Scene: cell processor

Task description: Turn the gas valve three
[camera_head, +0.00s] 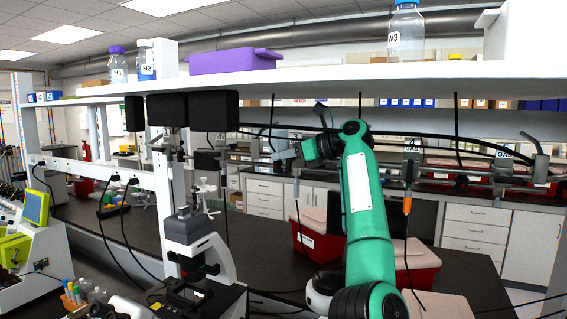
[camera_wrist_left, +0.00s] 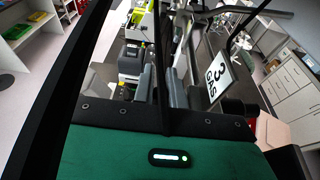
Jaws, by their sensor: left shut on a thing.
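A white plate marked "3 GAS" (camera_wrist_left: 217,78) shows right of the jaws in the left wrist view and marks gas valve three. In the head view a dark handle (camera_head: 320,110) sticks up beside the end of my green left arm; it appears to be this valve's handle. My left gripper (camera_head: 320,140) is at the valve and is shut on it, mostly hidden by my own wrist. In the left wrist view its dark fingers (camera_wrist_left: 162,88) show left of the plate. The exact contact is hard to see. My right gripper is in neither view.
Two more gas outlets, with a plate (camera_head: 412,144) and a grey handle (camera_head: 531,143), hang along the rail to the right. A white shelf (camera_head: 340,80) runs above. A microscope (camera_head: 195,245) and red bins (camera_head: 318,243) stand on the dark bench.

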